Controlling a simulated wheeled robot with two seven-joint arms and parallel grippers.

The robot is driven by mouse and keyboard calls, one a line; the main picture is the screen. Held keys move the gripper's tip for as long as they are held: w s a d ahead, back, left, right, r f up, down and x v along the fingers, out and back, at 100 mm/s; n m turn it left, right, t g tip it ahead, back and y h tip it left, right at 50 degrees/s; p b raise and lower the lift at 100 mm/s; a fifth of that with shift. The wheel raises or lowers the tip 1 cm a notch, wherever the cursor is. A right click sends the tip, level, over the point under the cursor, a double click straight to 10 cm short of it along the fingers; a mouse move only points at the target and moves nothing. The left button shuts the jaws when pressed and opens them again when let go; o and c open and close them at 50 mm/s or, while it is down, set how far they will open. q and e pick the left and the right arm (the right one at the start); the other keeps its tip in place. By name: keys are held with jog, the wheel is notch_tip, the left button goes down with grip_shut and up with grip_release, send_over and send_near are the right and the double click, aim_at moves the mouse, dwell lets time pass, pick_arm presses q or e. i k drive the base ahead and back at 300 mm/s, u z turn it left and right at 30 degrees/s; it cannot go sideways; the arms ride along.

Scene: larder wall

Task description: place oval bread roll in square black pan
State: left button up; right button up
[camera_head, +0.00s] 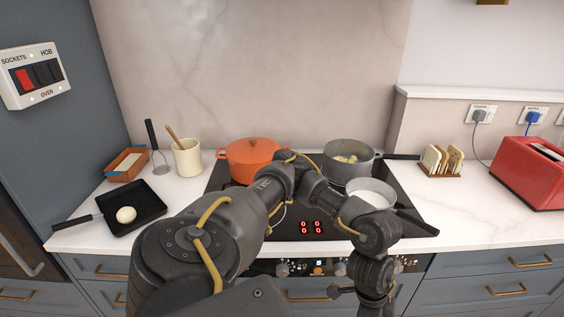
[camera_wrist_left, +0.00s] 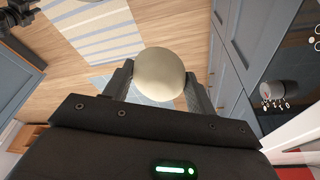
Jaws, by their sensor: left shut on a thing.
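The square black pan (camera_head: 146,203) lies at the left end of the worktop, its handle pointing left. A small pale round thing (camera_head: 126,214) is in it. My left gripper (camera_wrist_left: 158,92) is shut on a pale, smooth, rounded thing that looks like the oval bread roll (camera_wrist_left: 159,75), seen in the left wrist view. It is held over the floor in front of the cabinets. In the head view my left arm reaches across the hob and bends down at the right; its jaws and the roll cannot be made out there. My right gripper is not in view.
An orange pot (camera_head: 252,161), a grey pot (camera_head: 348,162) and a smaller pan (camera_head: 371,191) stand on the hob. A utensil crock (camera_head: 187,158) and a brown dish (camera_head: 127,165) are behind the black pan. A toast rack (camera_head: 440,161) and red toaster (camera_head: 530,173) are at right.

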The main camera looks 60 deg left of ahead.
aim_at(126, 200)
jog(key=u, duration=1.75)
